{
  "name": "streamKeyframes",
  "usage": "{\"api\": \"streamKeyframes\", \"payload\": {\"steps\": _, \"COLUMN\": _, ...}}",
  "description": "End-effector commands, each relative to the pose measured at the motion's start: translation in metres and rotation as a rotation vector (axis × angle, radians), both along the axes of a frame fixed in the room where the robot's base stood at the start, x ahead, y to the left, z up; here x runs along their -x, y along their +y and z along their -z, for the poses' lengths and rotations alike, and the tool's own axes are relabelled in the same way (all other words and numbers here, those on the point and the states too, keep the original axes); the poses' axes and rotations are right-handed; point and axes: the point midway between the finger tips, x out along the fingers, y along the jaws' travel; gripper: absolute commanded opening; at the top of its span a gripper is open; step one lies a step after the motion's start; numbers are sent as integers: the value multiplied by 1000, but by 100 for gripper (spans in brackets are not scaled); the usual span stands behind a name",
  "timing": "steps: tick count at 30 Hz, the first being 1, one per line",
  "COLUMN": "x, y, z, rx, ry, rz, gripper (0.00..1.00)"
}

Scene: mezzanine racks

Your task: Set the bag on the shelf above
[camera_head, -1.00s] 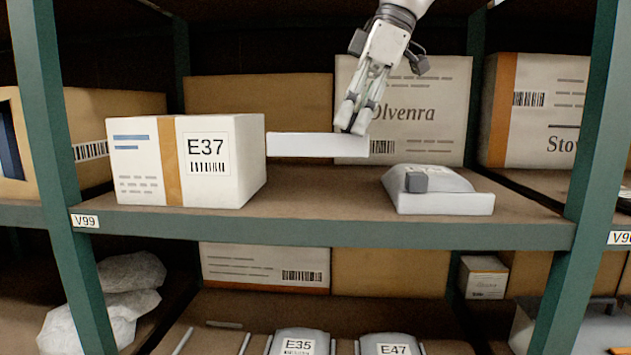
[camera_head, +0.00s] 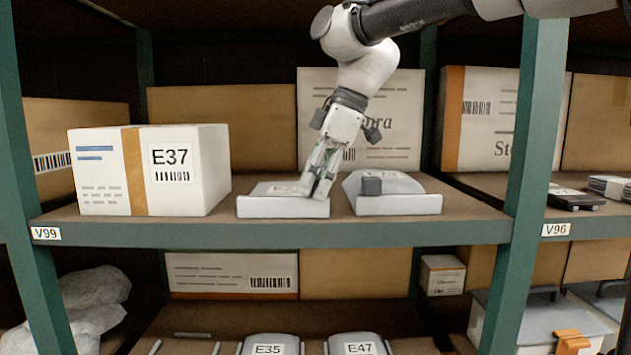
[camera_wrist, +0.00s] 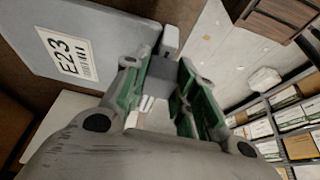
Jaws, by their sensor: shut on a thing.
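The bag is a flat grey-white package (camera_head: 265,207) low over the upper shelf board (camera_head: 370,229), at its front edge, between the E37 box and another grey bag. It looks level and seems to rest on the board, though its underside contact is hard to judge. My gripper (camera_head: 316,190) reaches down from above and is shut on the bag's right part. In the wrist view the bag (camera_wrist: 100,32) carries an E23 label, and my gripper's fingers (camera_wrist: 163,62) close on a dark tab at its edge.
The white E37 box (camera_head: 150,170) stands close on the left. A grey bag with a dark tab (camera_head: 395,203) lies close on the right. A large printed carton (camera_head: 400,120) stands behind. Bags labelled E35 (camera_head: 268,346) and E47 (camera_head: 358,346) lie on the lower shelf.

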Motion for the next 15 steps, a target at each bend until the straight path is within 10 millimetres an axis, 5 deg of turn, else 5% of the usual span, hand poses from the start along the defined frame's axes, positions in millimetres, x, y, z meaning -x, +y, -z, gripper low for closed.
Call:
{"api": "streamKeyframes", "payload": {"steps": 9, "x": 0, "y": 0, "z": 2, "rx": 0, "ry": -1, "rz": -1, "gripper": 0}}
{"api": "streamKeyframes", "payload": {"steps": 10, "x": 0, "y": 0, "z": 2, "rx": 0, "ry": 0, "rz": 0, "gripper": 33}}
{"api": "streamKeyframes", "payload": {"steps": 13, "x": 0, "y": 0, "z": 2, "rx": 0, "ry": 0, "rz": -1, "gripper": 49}}
{"api": "streamKeyframes", "payload": {"steps": 15, "x": 0, "y": 0, "z": 1, "rx": 0, "ry": 0, "rz": -1, "gripper": 49}}
